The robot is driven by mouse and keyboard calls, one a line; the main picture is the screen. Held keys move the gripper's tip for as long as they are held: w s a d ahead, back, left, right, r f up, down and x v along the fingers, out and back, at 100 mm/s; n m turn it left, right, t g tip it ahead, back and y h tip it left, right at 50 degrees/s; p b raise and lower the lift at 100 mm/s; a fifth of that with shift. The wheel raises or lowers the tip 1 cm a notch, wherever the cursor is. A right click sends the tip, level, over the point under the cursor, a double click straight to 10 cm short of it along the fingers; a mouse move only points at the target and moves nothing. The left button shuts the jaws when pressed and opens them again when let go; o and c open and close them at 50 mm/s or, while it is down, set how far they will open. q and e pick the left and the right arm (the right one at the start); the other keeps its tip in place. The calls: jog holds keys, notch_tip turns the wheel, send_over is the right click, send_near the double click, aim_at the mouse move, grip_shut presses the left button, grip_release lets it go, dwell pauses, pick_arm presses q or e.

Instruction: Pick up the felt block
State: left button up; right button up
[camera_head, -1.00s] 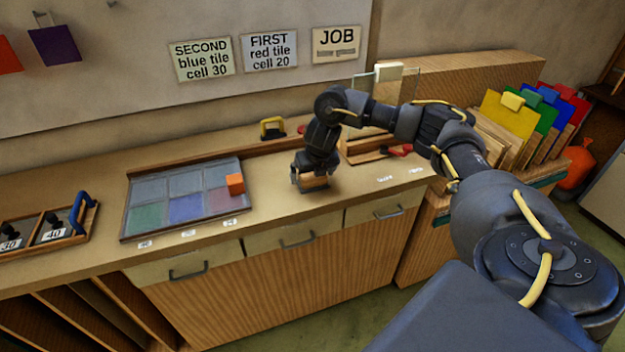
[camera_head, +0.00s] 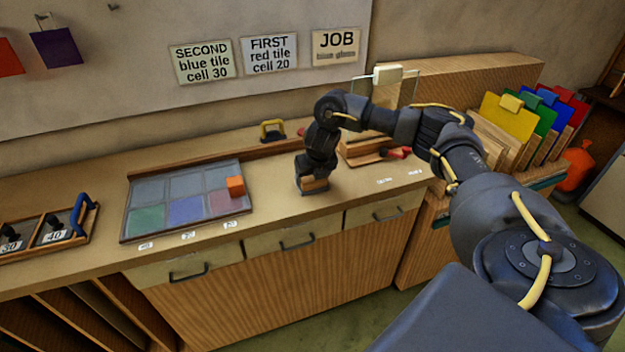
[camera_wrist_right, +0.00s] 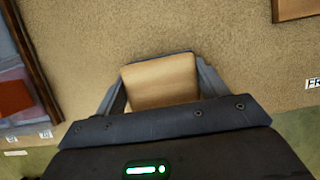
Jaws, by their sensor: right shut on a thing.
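The felt block is a tan block with a wooden-looking top (camera_head: 314,185), low at the bench top in the head view. In the right wrist view the felt block (camera_wrist_right: 160,82) sits between the two fingers, which touch its sides. My right gripper (camera_head: 312,182) points down and is shut on the block; in the right wrist view the gripper (camera_wrist_right: 160,85) frames it left and right. I cannot tell whether the block still touches the bench. My left gripper is not in view.
A leaded panel (camera_head: 146,192) with an orange block (camera_head: 235,186) on it lies left of the gripper. A wooden tray with red-handled tools (camera_head: 365,158) stands behind right. The bench front edge is close below.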

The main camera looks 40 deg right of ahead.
jog(key=shift+w+r+b, duration=0.1)
jog(key=shift+r+b, duration=0.2)
jog(key=shift+r, duration=0.25)
jog(key=r, duration=0.3)
jog(key=shift+s+a, duration=0.1)
jog(key=shift+s, duration=0.1)
jog(key=s+a+r+p, duration=0.2)
jog(key=s+a+r, duration=0.1)
jog(key=s, duration=0.3)
jog(key=s+a+r+p, duration=0.2)
jog(key=s+a+r, duration=0.1)
jog(key=s+r, duration=0.2)
jog(key=shift+s+a+r+p, duration=0.25)
jog(key=shift+s+r+p, duration=0.15)
jog(key=shift+s, duration=0.15)
